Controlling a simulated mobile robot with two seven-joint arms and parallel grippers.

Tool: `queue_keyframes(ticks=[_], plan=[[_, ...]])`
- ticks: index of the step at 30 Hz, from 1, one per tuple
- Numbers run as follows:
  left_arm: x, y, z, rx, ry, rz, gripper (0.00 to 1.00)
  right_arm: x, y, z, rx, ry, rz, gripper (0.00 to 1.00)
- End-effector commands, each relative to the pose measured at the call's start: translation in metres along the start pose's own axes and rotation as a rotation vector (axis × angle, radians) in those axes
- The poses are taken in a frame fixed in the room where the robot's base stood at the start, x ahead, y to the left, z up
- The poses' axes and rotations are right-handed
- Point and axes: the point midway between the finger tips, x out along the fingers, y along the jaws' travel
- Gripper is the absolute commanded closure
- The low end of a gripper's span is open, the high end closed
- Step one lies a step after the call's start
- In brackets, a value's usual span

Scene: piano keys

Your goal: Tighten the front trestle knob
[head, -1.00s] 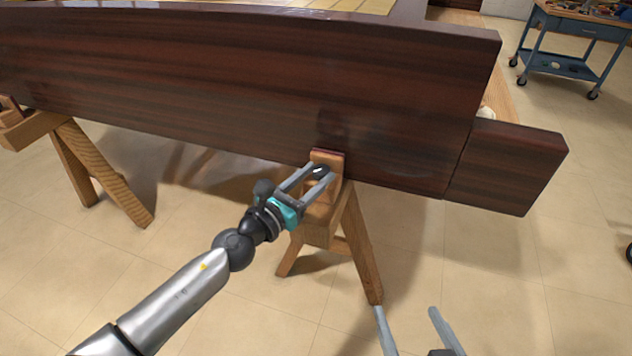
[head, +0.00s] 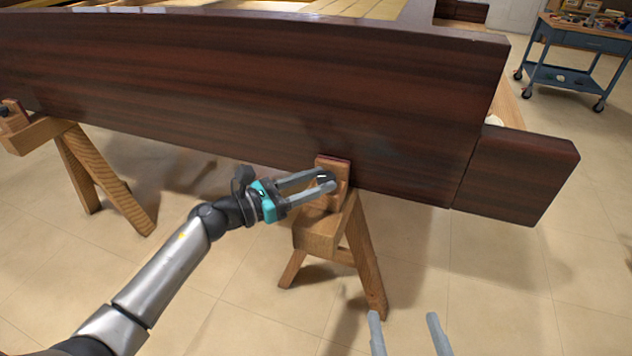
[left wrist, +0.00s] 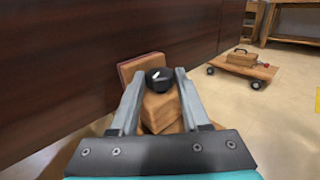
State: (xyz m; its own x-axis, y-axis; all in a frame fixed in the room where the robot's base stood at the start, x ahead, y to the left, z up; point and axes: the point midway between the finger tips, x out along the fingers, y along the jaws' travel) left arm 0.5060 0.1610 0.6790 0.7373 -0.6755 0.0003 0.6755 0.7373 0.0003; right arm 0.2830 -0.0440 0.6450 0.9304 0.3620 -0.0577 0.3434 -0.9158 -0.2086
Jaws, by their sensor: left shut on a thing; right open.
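The front trestle (head: 318,238) is a wooden stand under the lower edge of the dark piano body. A black knob (head: 325,178) with a white mark sits at its wooden clamp block (head: 335,168), which bears against the piano side. My left gripper (head: 328,181) is shut on the knob, one finger on each side. The left wrist view shows the knob (left wrist: 158,79) between the fingertips, with the block behind and below it. My right gripper (head: 404,325) is open and empty at the bottom edge, apart from the trestle.
The dark brown piano body (head: 250,90) fills the upper middle. A second trestle (head: 85,165) stands at the left. A blue tool cart (head: 570,55) is at the back right. A wooden dolly (left wrist: 243,67) shows in the left wrist view. The floor at right is clear.

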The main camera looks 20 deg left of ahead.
Motion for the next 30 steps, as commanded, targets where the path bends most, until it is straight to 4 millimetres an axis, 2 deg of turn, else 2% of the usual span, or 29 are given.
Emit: queue_keyframes(ticks=[11, 12, 19, 30], plan=[[-0.0001, 0.0006, 0.0002, 0.001, 0.000, -0.003, 1.00, -0.0001, -0.0002, -0.0001, 0.001, 0.003, 0.000, 0.00], [-0.0001, 0.0006, 0.0001, 0.001, 0.000, -0.003, 0.51, -0.0001, -0.0003, -0.0001, 0.001, 0.003, 0.000, 0.00], [-0.0001, 0.0007, 0.0001, 0.001, 0.000, -0.002, 0.25, -0.0001, -0.0002, 0.0001, 0.001, 0.002, 0.000, 0.00], [-0.0003, 0.0027, 0.0004, 0.001, 0.000, 0.004, 0.24, -0.0002, -0.0002, 0.0004, 0.001, 0.000, 0.000, 0.00]])
